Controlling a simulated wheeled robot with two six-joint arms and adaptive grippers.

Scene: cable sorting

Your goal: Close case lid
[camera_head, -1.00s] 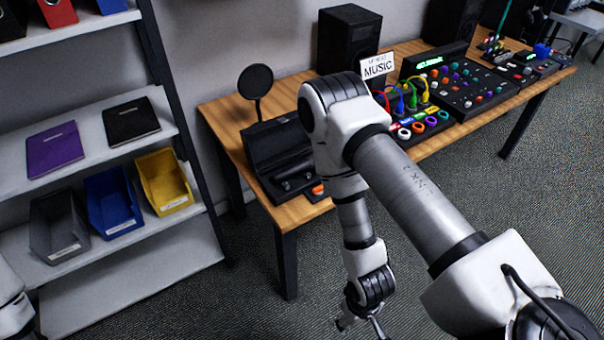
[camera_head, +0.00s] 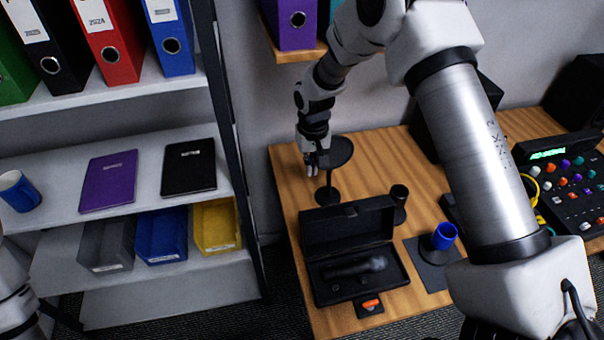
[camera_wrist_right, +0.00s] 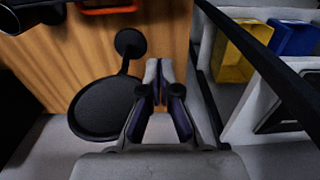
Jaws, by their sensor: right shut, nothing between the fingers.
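The black case (camera_head: 318,290) stands near the left front corner of the wooden table with its lid (camera_head: 350,226) open, raised at the back. A dark microphone (camera_head: 355,268) lies inside it. My right gripper (camera_head: 311,172) is behind and above the case, beside the round black pop filter (camera_head: 336,152), and apart from the lid. In the right wrist view its fingers (camera_wrist_right: 166,72) are together with nothing between them, and the pop filter (camera_wrist_right: 105,108) is left of them. My left gripper is not in view; only part of that arm shows at the left edge.
A blue ring on a dark stand (camera_head: 444,236) and a small dark cup-like item (camera_head: 399,194) are right of the case. An orange item (camera_head: 371,304) lies in front. A shelf rack (camera_head: 130,262) stands left, and a wall shelf with binders (camera_head: 292,50) hangs above.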

